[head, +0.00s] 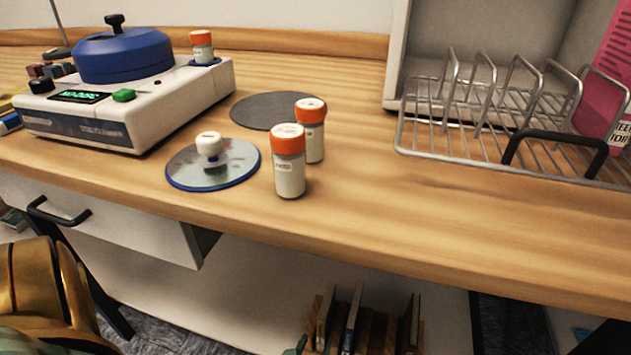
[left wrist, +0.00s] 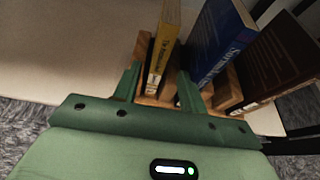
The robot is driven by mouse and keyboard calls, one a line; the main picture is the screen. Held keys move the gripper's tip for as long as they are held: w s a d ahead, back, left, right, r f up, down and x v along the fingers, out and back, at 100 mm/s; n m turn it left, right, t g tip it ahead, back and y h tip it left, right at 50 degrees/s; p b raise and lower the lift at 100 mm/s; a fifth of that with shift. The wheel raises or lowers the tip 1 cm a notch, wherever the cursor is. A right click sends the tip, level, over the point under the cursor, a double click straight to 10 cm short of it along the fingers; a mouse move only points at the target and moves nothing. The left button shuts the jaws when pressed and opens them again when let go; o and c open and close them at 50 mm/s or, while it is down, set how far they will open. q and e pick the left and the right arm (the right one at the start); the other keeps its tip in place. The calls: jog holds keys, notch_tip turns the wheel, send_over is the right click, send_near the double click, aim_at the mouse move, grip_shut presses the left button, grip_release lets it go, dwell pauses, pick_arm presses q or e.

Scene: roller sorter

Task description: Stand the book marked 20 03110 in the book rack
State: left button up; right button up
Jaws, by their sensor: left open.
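A wooden book rack (head: 375,335) stands low under the bench at the bottom edge of the head view, with several books in it. In the left wrist view the rack (left wrist: 226,92) holds a thin yellow book (left wrist: 165,42), a blue book (left wrist: 222,42) and a dark brown book (left wrist: 275,62). I cannot read the number 20 03110 on any of them. My left gripper (left wrist: 159,90) is open, with one green finger on each side of the yellow book's lower part. I cannot tell whether they touch it. My right gripper is not in view.
The wooden bench (head: 440,240) overhangs the rack. It carries a centrifuge (head: 130,110), two orange-capped jars (head: 289,175), a round plate (head: 235,168) and a wire rack (head: 440,150). A drawer (head: 120,220) sits below it at left.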

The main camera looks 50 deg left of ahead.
pick_arm(q)
jog(key=s+d+r+m+h, duration=0.2)
jog(key=s+d+m+h, duration=0.3)
jog(key=m, duration=0.5)
jog(key=s+d+r+m+g+h+p, duration=0.1)
jog(key=s+d+m+h, duration=0.15)
jog(key=d+m, duration=0.5)
jog(key=s+d+r+m+h, duration=0.2)
jog(key=s+d+m+h, duration=0.25)
jog(key=m, duration=0.75)
jog(key=s+a+f+m+g+y, duration=0.2)
jog(key=s+a+m+g+y, duration=0.5)
jog(key=s+a+m, duration=0.7)
jog(key=s+m+g, duration=0.2)
jog(key=m, duration=0.4)
jog(key=shift+s+a+m+y, duration=0.2)
jog(key=shift+s+m+y, duration=0.1)
jog(key=shift+m, duration=0.05)
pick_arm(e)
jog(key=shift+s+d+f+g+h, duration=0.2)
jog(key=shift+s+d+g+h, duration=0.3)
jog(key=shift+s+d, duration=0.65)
